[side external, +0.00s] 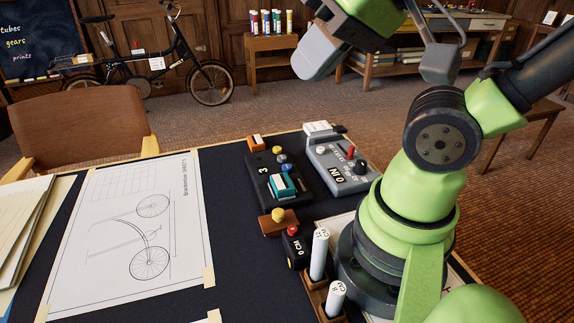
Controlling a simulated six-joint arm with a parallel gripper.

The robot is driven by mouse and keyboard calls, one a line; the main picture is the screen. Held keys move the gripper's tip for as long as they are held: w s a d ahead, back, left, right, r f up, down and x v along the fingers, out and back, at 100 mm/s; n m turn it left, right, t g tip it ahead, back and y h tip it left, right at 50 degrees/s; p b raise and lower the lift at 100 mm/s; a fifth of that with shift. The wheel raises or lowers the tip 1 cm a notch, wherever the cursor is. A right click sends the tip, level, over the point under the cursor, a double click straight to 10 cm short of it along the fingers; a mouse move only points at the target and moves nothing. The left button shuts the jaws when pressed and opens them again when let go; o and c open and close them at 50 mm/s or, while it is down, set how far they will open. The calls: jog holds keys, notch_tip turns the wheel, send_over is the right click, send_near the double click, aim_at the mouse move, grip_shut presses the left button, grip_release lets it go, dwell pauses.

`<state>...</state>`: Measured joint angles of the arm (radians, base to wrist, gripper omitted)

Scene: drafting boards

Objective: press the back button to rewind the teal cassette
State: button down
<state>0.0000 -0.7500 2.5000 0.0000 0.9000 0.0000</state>
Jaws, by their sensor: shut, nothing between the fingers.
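The teal cassette (283,186) sits on a black device (262,172) marked 3 on the dark board. Small round buttons, one blue (281,158), stand behind the cassette; I cannot tell which one is the back button. My gripper (310,68) is at the top of the view, high above and behind the device. It is shut and empty, touching nothing.
A grey device (335,166) with a red lever stands just right. A brown block with a yellow knob (278,215), a black box with a red button (292,250) and white tubes (319,255) stand in front. A drawing sheet (130,225) lies left.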

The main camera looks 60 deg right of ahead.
dwell(0.4)
jog(key=n+t+y, duration=0.1)
jog(key=n, duration=3.4)
send_over(288, 165)
notch_tip(288, 165, down, 18)
jog(key=r, duration=0.1)
jog(key=shift+f, duration=0.25)
jog(key=shift+f, duration=4.4)
